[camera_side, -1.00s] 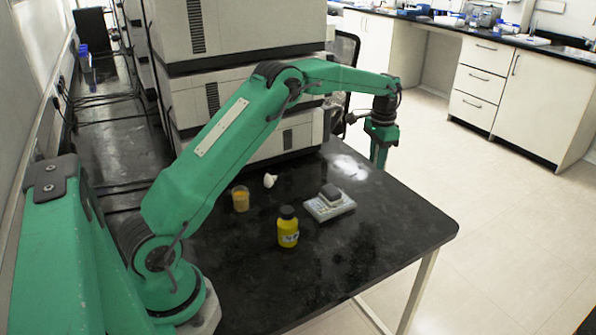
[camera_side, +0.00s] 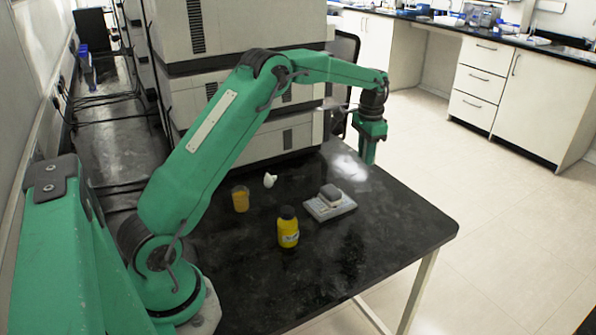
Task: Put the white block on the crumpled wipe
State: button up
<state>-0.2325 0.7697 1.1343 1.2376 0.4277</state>
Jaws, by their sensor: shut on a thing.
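My gripper (camera_side: 367,160) is shut above the far right edge of the black table, pointing down. What it holds is hidden or too small to make out; I see no separate white block on the table, so I take it to be the white block. A small white, uneven lump, which looks like the crumpled wipe (camera_side: 269,181), lies on the table near its back, to the left of my gripper and well apart from it.
A beaker with orange content (camera_side: 240,200) stands left of the wipe. A yellow bottle with a black cap (camera_side: 288,232) stands in front. A flat pale device (camera_side: 341,208) bears a dark grey block (camera_side: 330,191). Large stacked instruments (camera_side: 240,100) stand behind. The table's right front (camera_side: 400,235) is clear.

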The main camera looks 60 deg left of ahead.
jog(key=s+a+r+n, duration=0.15)
jog(key=s+a, duration=0.25)
jog(key=s, duration=0.6)
jog(key=s+a+r+n, duration=0.15)
jog(key=s+a, duration=0.25)
jog(key=s, duration=0.5)
send_over(267, 176)
jog(key=shift+m, duration=0.4)
notch_tip(267, 176, down, 7)
jog(key=shift+a+r, duration=0.1)
jog(key=shift+a, duration=0.05)
jog(key=shift+f, duration=2)
jog(key=shift+f, duration=0.1)
jog(key=o, duration=0.9)
jog(key=shift+o, duration=0.2)
